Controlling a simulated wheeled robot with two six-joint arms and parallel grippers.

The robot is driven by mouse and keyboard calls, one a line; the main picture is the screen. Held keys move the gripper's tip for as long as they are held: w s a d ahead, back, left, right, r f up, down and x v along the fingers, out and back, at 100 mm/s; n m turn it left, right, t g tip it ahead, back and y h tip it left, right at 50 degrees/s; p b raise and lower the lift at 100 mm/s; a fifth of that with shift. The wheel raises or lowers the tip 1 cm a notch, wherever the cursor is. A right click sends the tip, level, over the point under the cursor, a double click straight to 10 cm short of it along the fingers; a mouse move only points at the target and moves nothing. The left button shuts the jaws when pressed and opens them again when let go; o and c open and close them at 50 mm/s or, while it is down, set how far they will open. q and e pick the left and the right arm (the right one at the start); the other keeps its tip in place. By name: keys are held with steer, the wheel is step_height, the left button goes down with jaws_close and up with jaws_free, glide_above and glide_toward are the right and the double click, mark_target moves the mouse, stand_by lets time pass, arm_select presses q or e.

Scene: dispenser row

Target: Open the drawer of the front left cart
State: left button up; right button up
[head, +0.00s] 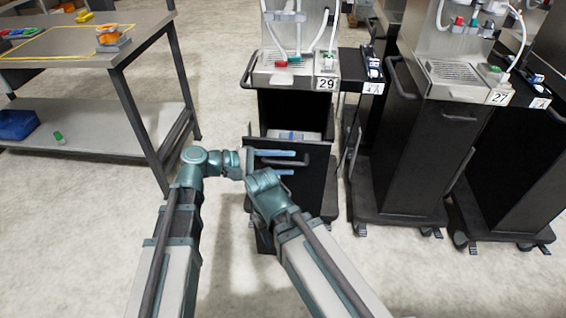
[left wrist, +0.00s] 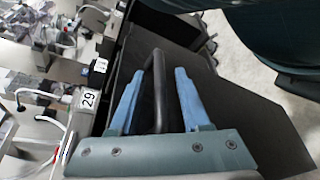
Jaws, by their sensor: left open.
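The front left cart (head: 296,106), labelled 29, is black with a metal top. Its black drawer (head: 312,192) stands out from the body, with pale contents showing behind its front panel. The drawer's dark bar handle (head: 297,161) is level in the head view. My left gripper (head: 294,163) is open at the handle, with its blue fingers on either side of it. In the left wrist view the handle (left wrist: 159,85) runs between the open fingers, with gaps on both sides. My right arm crosses in front of the drawer; its gripper is hidden.
A grey workbench (head: 75,42) with a lower shelf stands at the left. Cart 27 (head: 432,145) and other dark carts stand at the right on wheeled bases. Pale floor (head: 225,75) lies open between the bench and cart 29.

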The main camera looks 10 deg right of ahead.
arm_select(q)
steer(key=p+v, duration=0.3)
steer(key=v, duration=1)
steer(key=shift+a, duration=0.4)
steer(key=shift+r, duration=0.1)
steer(key=s+d+m+g+y+p, duration=0.25)
steer(key=s+m+y+p, duration=0.25)
steer(key=s+y+p, duration=0.5)
steer(key=a+r+m+t+y+p, duration=0.1)
steer(key=a+r+m+y+p, duration=0.2)
steer(key=p, duration=0.7)
steer(key=a+m+y, duration=0.2)
steer(key=y, duration=0.2)
steer(key=shift+s+r+m+p, duration=0.2)
steer(key=shift+r+m+p, duration=0.15)
steer(key=shift+m+p, duration=0.05)
steer(key=shift+t, duration=0.25)
